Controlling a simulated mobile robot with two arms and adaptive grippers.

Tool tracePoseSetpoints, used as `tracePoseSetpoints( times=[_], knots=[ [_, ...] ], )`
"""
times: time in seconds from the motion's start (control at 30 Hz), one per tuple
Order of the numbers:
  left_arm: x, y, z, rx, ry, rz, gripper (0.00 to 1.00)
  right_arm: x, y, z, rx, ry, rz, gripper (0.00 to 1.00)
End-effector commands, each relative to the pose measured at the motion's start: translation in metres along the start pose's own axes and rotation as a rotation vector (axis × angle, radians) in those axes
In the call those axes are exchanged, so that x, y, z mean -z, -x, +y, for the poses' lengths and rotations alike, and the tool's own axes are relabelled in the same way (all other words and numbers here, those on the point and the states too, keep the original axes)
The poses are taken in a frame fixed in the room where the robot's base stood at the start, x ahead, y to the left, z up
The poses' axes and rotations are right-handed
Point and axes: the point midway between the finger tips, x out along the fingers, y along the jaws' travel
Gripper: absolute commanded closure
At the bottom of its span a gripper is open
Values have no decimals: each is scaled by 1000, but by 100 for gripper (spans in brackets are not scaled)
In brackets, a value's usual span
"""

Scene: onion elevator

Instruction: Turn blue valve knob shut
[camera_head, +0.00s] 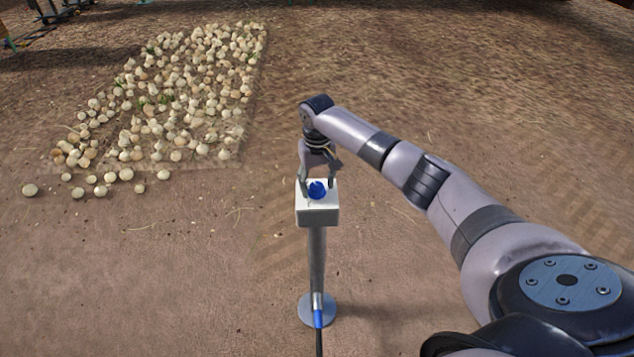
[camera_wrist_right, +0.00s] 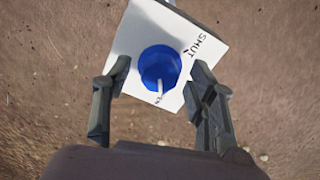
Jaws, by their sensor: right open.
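The blue valve knob (camera_head: 317,189) sits on top of a white box (camera_head: 317,214) on a grey post. In the right wrist view the knob (camera_wrist_right: 159,68) is round, with a white pointer line toward lettering at the lower edge of the white plate (camera_wrist_right: 139,34). The word "SHUT" is printed at the plate's upper right; the lower lettering is partly legible. My right gripper (camera_head: 319,180) is over the box from above. Its open fingers (camera_wrist_right: 160,90) stand on either side of the knob, with gaps between them and the knob. My left gripper is not in view.
The post (camera_head: 317,262) stands on a round base (camera_head: 318,311), with a blue-banded dark cable at its foot. A wide patch of pale onions (camera_head: 190,95) lies on the ground at the upper left. The dirt around the post is otherwise clear.

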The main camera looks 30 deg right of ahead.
Motion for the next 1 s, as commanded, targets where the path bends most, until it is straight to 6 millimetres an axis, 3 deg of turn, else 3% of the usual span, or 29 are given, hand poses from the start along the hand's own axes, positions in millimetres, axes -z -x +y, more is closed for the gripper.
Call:
tracePoseSetpoints(
  times=[0.73, 1.0],
  knots=[
    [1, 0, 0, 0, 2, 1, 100, 0, 0, 0, 0, 0, 0, 96],
    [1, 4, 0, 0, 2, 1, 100, 0, 2, 0, -1, 26, -1, 96]
  ],
)
